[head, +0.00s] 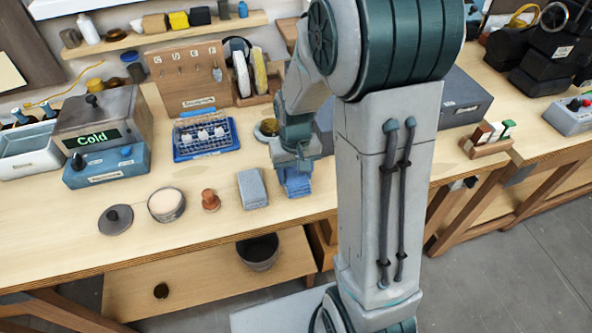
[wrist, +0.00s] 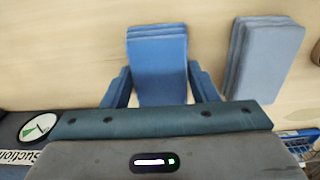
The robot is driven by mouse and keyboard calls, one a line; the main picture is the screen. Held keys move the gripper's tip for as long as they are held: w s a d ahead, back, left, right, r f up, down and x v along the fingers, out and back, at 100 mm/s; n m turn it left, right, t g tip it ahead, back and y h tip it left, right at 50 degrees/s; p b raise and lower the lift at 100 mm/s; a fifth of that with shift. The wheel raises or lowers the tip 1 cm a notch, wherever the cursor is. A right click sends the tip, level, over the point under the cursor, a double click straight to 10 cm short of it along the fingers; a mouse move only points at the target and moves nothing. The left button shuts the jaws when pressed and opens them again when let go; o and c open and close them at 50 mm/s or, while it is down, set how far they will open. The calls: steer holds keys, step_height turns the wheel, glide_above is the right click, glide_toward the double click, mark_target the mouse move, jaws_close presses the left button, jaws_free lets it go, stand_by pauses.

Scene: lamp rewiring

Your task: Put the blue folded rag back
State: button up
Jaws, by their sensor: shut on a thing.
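The blue folded rag (head: 298,184) is at my gripper (head: 293,168), near the front of the workbench (head: 330,196). In the wrist view the blue folded rag (wrist: 157,62) sits between the two fingers of my gripper (wrist: 158,88), which are shut on its sides. I cannot tell whether its underside touches the bench. A second folded rag, grey-blue (head: 252,188), lies flat on the bench just left of it. In the wrist view this grey-blue rag (wrist: 265,58) is to the right, apart from my gripper.
Left along the bench stand an orange-brown knob-like piece (head: 210,200), a round pale-topped tin (head: 166,205) and a dark lid (head: 116,219). Behind are a blue rack (head: 204,138) and a small round dish (head: 268,129). My arm hides part of the bench.

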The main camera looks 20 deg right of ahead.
mark_target(295, 174)
steer(key=shift+f, duration=0.25)
steer(key=o, duration=0.9)
steer(key=shift+r, duration=0.1)
steer(key=shift+o, duration=0.2)
steer(key=shift+r, duration=0.1)
step_height(295, 174, up, 11)
steer(key=s+r+t, duration=0.3)
steer(key=s, duration=1.1)
steer(key=shift+s+r, duration=0.15)
steer(key=shift+r, duration=0.25)
steer(key=shift+d, duration=0.1)
